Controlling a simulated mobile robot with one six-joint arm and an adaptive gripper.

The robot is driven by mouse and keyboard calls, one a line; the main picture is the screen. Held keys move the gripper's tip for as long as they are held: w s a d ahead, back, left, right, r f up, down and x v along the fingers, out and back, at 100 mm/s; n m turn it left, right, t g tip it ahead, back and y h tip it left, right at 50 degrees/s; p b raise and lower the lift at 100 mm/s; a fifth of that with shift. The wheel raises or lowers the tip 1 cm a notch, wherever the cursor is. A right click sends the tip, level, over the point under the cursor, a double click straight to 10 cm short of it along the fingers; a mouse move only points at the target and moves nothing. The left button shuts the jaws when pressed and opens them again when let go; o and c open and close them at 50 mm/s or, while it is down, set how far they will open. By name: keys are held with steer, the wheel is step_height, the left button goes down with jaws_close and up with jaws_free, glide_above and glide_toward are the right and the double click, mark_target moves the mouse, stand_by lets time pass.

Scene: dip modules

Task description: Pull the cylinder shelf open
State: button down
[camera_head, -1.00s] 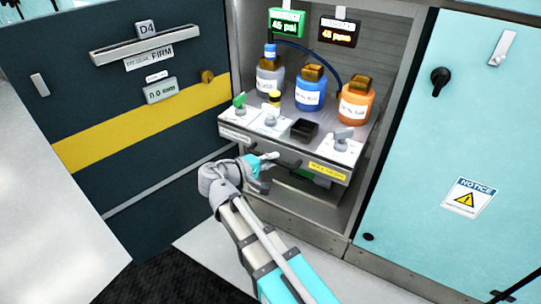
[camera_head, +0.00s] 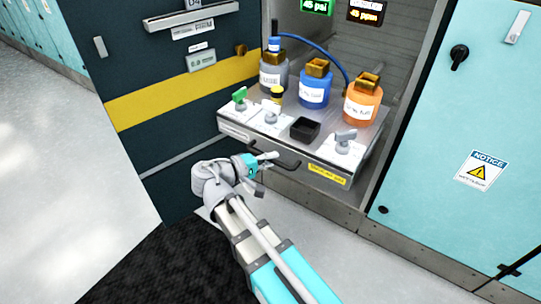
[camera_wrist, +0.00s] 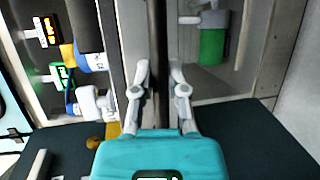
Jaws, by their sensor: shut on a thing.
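The cylinder shelf (camera_head: 308,160) is a grey pull-out tray in an open cabinet bay, and its front part sticks out past the cabinet front. A dark bar handle (camera_head: 290,164) is on its front face. My gripper (camera_head: 267,168) is at the left part of this handle. In the wrist view, my gripper (camera_wrist: 159,76) has one finger on each side of the dark bar and is shut on it. The shelf carries a grey bottle (camera_head: 272,75), a blue bottle (camera_head: 315,93) and an orange bottle (camera_head: 362,105).
An open dark door (camera_head: 130,75) with a yellow stripe stands left of the bay. A closed light-blue door (camera_head: 475,110) with a notice label (camera_head: 480,171) is on the right. Valves and a black box (camera_head: 304,130) sit on the shelf. Grey floor (camera_head: 345,235) is clear in front.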

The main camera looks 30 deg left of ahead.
steer(key=shift+s, duration=0.1)
steer(key=c, duration=0.6)
jaws_free()
steer(key=shift+a, duration=0.1)
steer(key=shift+c, duration=0.2)
steer(key=shift+s, duration=0.1)
